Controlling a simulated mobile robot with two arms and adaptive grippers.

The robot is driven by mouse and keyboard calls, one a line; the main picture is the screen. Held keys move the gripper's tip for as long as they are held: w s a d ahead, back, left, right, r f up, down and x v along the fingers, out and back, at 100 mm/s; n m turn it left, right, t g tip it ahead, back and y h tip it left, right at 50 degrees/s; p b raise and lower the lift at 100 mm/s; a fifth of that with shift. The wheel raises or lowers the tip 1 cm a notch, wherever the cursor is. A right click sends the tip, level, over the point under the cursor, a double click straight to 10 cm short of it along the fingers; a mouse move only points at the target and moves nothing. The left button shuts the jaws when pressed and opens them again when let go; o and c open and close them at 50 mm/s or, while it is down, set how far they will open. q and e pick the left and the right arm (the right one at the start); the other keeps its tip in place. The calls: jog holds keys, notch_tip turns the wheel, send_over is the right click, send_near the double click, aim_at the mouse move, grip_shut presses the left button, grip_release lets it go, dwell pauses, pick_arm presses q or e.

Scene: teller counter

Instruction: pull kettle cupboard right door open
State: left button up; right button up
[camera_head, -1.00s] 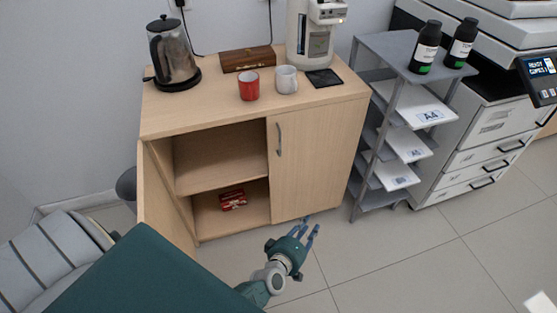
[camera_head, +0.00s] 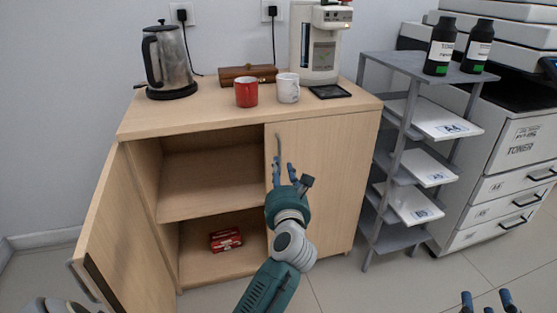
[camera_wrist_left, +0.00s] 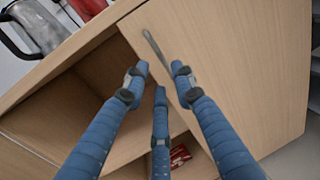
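The kettle cupboard (camera_head: 140,128) is light wood. Its right door (camera_head: 325,190) is closed flat against the front; it also shows in the left wrist view (camera_wrist_left: 235,60). The door's vertical grey handle (camera_head: 278,148) is near its left edge, and it also shows in the left wrist view (camera_wrist_left: 154,46). My left gripper (camera_head: 283,174) is open, in front of the door at the handle's lower end; its fingers (camera_wrist_left: 161,72) point at the handle without closing on it. My right gripper (camera_head: 487,298) is partly in view at bottom right, fingers apart and empty.
The left door (camera_head: 125,235) stands wide open, and a red box (camera_head: 225,239) lies inside. A kettle (camera_head: 168,65), red mug (camera_head: 246,92) and white mug (camera_head: 288,88) stand on top. A grey shelf rack (camera_head: 395,165) stands close to the right.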

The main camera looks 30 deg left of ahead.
aim_at(279, 154)
pick_arm(q)
jog(key=b+x, duration=0.1)
jog(key=x, duration=0.7)
jog(key=shift+b, duration=0.35)
jog(key=shift+w+a, duration=0.3)
jog(key=shift+w, duration=0.05)
pick_arm(e)
notch_tip(279, 154, up, 10)
jog(key=s+t+y, duration=0.2)
jog(key=t, duration=0.3)
jog(key=shift+a+r, duration=0.15)
jog(key=shift+a, duration=0.25)
pick_arm(q)
grip_shut()
